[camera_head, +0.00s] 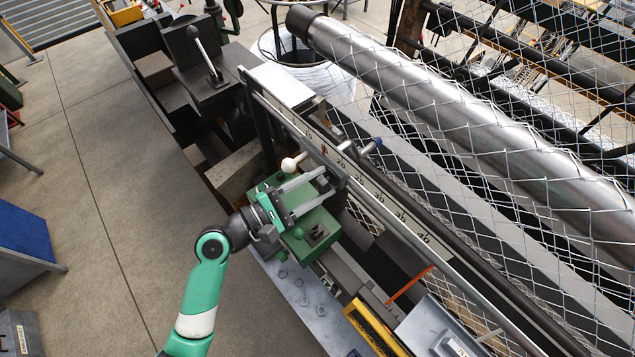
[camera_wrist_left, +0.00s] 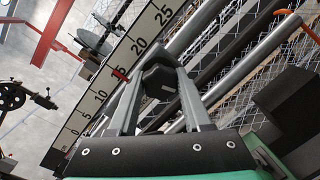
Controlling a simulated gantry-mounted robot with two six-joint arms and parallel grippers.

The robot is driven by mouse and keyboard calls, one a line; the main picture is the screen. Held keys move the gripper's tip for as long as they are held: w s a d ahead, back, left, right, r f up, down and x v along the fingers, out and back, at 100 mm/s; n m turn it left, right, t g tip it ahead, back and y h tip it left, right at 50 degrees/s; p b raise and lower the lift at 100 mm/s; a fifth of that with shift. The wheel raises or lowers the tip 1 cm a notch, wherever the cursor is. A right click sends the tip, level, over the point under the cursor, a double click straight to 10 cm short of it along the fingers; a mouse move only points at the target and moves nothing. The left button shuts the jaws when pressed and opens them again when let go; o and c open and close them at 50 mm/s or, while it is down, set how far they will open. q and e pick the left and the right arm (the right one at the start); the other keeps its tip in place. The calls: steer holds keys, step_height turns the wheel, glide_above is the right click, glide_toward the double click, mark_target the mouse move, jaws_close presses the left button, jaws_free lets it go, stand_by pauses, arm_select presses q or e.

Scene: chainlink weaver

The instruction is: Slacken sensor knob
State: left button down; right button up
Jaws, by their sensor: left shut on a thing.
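My left gripper (camera_head: 326,180) reaches over the green machine box to the rail with the ruler. In the left wrist view its two fingers (camera_wrist_left: 159,80) are closed on a black knob (camera_wrist_left: 158,82), one on each side. The knob sits in front of the ruler (camera_wrist_left: 135,48), which carries black numbers and a small red pointer (camera_wrist_left: 119,74) beside the left finger. In the head view the knob is mostly hidden by the fingers. My right gripper is in neither view.
A white ball handle (camera_head: 290,163) stands close beside the fingers. The green box (camera_head: 312,222) lies under the gripper. Chain-link mesh (camera_head: 480,130) and a large steel roller (camera_head: 450,105) fill the right. A yellow bar (camera_head: 375,328) is at the lower front.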

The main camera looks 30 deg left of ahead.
arm_select(q)
steer(key=shift+f+n, duration=0.2)
steer(key=shift+n, duration=0.4)
steer(key=shift+d, duration=0.1)
steer(key=shift+c, duration=1.8)
jaws_free()
steer(key=shift+r, duration=0.1)
